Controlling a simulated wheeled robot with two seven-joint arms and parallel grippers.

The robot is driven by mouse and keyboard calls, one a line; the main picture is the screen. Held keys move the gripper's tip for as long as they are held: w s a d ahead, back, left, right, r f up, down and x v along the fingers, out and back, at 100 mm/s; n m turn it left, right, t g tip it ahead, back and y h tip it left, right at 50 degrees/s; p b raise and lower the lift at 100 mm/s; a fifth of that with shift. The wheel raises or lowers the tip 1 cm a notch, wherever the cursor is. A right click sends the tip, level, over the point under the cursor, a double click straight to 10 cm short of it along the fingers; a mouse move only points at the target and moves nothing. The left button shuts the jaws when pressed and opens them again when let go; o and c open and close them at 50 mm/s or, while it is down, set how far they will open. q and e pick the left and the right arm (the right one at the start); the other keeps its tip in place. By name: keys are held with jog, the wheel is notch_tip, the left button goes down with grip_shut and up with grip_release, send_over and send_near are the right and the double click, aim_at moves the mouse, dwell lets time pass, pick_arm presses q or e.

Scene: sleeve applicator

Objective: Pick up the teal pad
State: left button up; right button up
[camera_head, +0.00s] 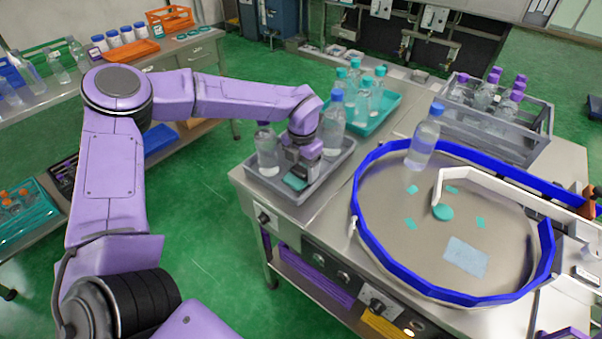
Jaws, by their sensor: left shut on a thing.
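The teal pad (295,182) is a small flat piece at the front of the grey tray (262,187) on the steel table. My left gripper (298,172) reaches down over this tray from the left, its fingers right at the pad. It is shut on the teal pad. The fingers hide part of the pad, and I cannot tell whether the pad is clear of the tray floor. My right gripper is not in view.
Clear bottles (267,150) and (333,128) stand in the tray close around my gripper. Behind is a teal tray (392,110) with teal-capped bottles. To the right are a blue-railed turntable (400,262) with a blue-capped bottle (424,140) and a grey crate (537,135).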

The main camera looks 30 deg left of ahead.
aim_at(302, 168)
pick_arm(q)
jog(key=shift+r, duration=0.1)
jog(key=shift+r, duration=0.3)
notch_tip(302, 168, up, 3)
jog(key=shift+f+b, duration=0.15)
jog(key=shift+b, duration=0.15)
jog(key=s+r, duration=0.1)
jog(key=s+d+r, duration=0.1)
jog(key=s+r+b, duration=0.1)
jog(key=r, duration=0.1)
jog(key=shift+s+d+r, duration=0.1)
jog(key=shift+s+d, duration=0.15)
jog(key=shift+d, duration=0.05)
jog(key=s+d+r+b, duration=0.2)
jog(key=s+d+r, duration=0.2)
jog(key=s, duration=0.5)
jog(key=shift+s+r, duration=0.25)
jog(key=shift+r, duration=0.45)
jog(key=shift+o, duration=1)
jog(key=shift+w+f, duration=0.1)
jog(key=shift+c, duration=0.5)
